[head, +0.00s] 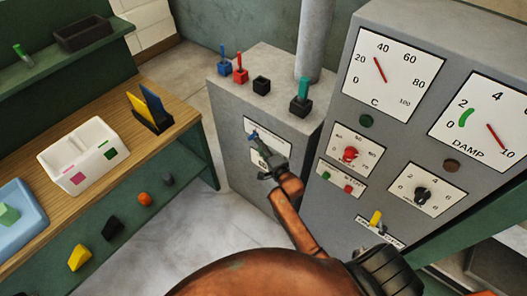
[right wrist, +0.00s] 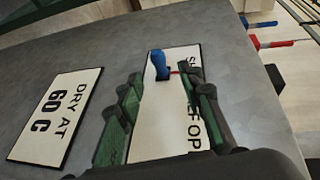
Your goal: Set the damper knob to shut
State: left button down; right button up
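The damper knob (right wrist: 159,64) is a small blue handle on a white plate (right wrist: 160,110) with black lettering, partly hidden, that starts "SH" and shows "LF OP". In the head view the blue knob (head: 252,136) shows on the front of the grey cabinet. My right gripper (head: 265,161) is in front of that plate. In the right wrist view its two green-padded fingers (right wrist: 160,98) are apart, with the knob just beyond and between their tips, not clasped. A thin red mark shows beside the knob. My left gripper is not in view.
A "DRY AT 60 C" plate (right wrist: 55,118) is beside the knob plate. Blue (head: 223,66), red (head: 240,74) and teal (head: 303,92) levers stand on the cabinet top. A gauge panel with a DAMP dial (head: 475,120) is at right. A wooden bench (head: 100,135) is at left.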

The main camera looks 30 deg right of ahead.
jog(key=shift+s+r, duration=0.15)
jog(key=shift+s, duration=0.7)
jog(key=shift+s+r, duration=0.15)
jog(key=shift+s, duration=0.7)
jog(key=s+f+n+g, duration=0.3)
jog(key=s+f, duration=0.4)
jog(key=f, duration=0.6)
jog(key=s+f+n+g, duration=0.25)
jog(key=s+f, duration=0.45)
jog(key=f, duration=0.6)
jog(key=s+f+n+g, duration=0.2)
jog(key=s+f+n, duration=0.3)
jog(key=f, duration=0.8)
jog(key=s+f+n+g, duration=0.2)
jog(key=s+f, duration=0.4)
jog(key=s, duration=0.7)
jog(key=s+d+f+n+g, duration=0.1)
jog(key=s+f+n+g, duration=0.2)
jog(key=s, duration=1.1)
jog(key=s+f+n+g, duration=0.2)
jog(key=s+f, duration=0.6)
jog(key=s, duration=0.5)
jog(key=shift+s+d+f+n+g, duration=0.3)
jog(key=shift+s+f+n+g, duration=0.05)
jog(key=shift+f, duration=0.05)
jog(key=shift+c, duration=0.7)
